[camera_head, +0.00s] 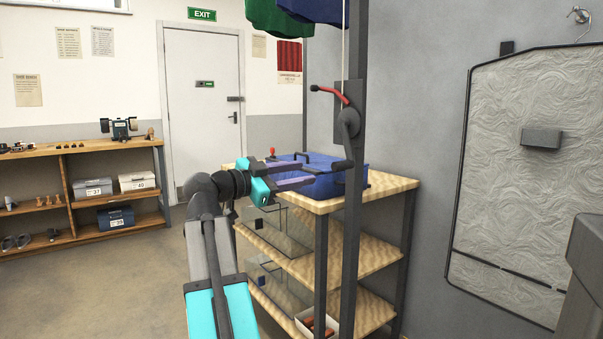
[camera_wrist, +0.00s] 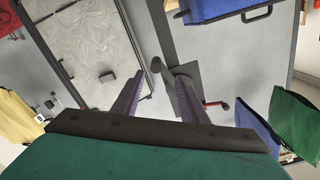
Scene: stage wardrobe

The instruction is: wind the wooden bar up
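The winch is on a dark upright post (camera_head: 354,220) and has a black crank arm (camera_head: 350,140). A red lever (camera_head: 331,93) sticks out to the left above it; it also shows in the wrist view (camera_wrist: 223,105). The crank's dark grip end (camera_wrist: 156,65) lies just ahead of and between my fingertips in the wrist view. My gripper (camera_head: 318,170) is beside the lower end of the crank, its purple fingers apart with a gap between them. I cannot tell whether they touch the crank. A thin cord (camera_head: 343,40) runs up along the post. The wooden bar is not visible.
Green (camera_head: 270,18) and blue (camera_head: 318,10) garments hang at the top. Behind the post, a wooden shelf unit (camera_head: 385,187) carries a blue bin (camera_head: 350,182). A workbench (camera_head: 75,148) stands at the left. The floor (camera_head: 130,285) there is clear.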

